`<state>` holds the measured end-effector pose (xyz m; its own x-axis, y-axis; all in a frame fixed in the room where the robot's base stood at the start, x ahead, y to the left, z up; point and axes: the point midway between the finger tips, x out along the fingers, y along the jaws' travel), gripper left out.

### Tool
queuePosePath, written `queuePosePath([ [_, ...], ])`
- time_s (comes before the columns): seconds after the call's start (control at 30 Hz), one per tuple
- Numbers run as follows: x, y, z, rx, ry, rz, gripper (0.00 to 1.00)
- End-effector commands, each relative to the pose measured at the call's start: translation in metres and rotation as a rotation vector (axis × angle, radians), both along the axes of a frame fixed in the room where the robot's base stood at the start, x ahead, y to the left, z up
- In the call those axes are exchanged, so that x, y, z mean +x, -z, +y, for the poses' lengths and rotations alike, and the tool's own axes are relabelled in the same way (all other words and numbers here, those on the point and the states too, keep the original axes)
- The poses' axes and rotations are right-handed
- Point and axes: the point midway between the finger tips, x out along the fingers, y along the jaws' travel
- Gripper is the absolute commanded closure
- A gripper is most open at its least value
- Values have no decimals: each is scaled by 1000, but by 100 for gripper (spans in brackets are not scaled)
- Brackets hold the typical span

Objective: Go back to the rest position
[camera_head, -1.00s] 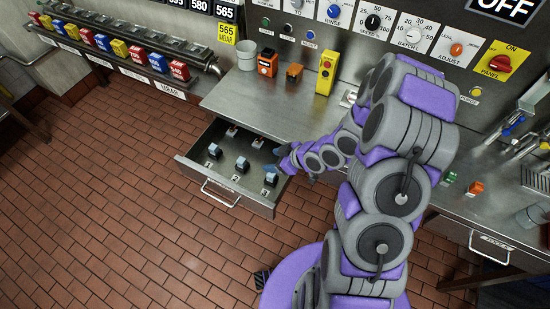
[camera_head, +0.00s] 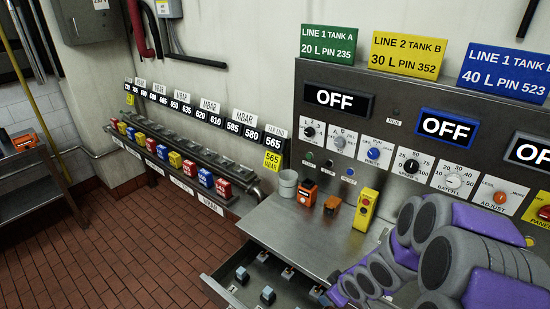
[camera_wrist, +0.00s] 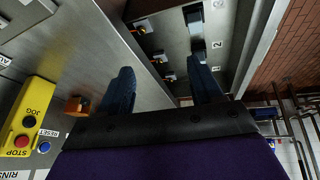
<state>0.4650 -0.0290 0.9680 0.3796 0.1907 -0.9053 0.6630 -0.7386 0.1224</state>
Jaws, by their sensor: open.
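My gripper (camera_wrist: 160,66) is open in the wrist view, its two blue fingers well apart with nothing held between them. Beyond the fingers is the pulled-out drawer (camera_wrist: 239,45), with several small switch-like parts on its floor. In the head view my gripper (camera_head: 324,295) is at the bottom edge, beside the drawer (camera_head: 222,288), partly cut off by the frame. My purple and grey arm fills the lower right of that view and hides part of the counter. I cannot tell the exact gap between the gripper and the drawer.
A steel counter (camera_head: 290,228) holds a grey cup (camera_head: 288,183), orange boxes (camera_head: 307,192) and a yellow box with buttons (camera_head: 364,210). A control panel (camera_head: 345,105) with dials and OFF displays rises behind. Open brick floor (camera_head: 130,255) lies at the left.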

Motion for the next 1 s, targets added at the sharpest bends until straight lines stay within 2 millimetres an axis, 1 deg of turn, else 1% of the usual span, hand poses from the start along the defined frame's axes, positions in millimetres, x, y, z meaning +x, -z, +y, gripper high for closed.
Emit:
queuePosePath([
  [0.03, -3, -15, -8, -40, 34, 12, 35],
  [0.17, -23, -46, -28, -126, 143, 76, 35],
  [0.2, -32, -55, -32, -148, 178, 97, 35],
  [0.27, -44, -70, -38, -176, 230, 126, 35],
  [0.33, -61, -88, -43, -201, 293, 161, 35],
  [0.47, -97, -118, -45, -227, 405, 228, 35],
  [0.57, -128, -140, -41, -231, 490, 283, 35],
  [0.6, -141, -147, -39, -229, 520, 309, 35],
  [0.67, -161, -160, -33, -221, 565, 343, 35],
  [0.8, -210, -183, -14, -187, 653, 433, 35],
  [0.9, -242, -197, 0, -157, 699, 493, 35],
  [1.0, -267, -207, 14, -128, 724, 542, 35],
])
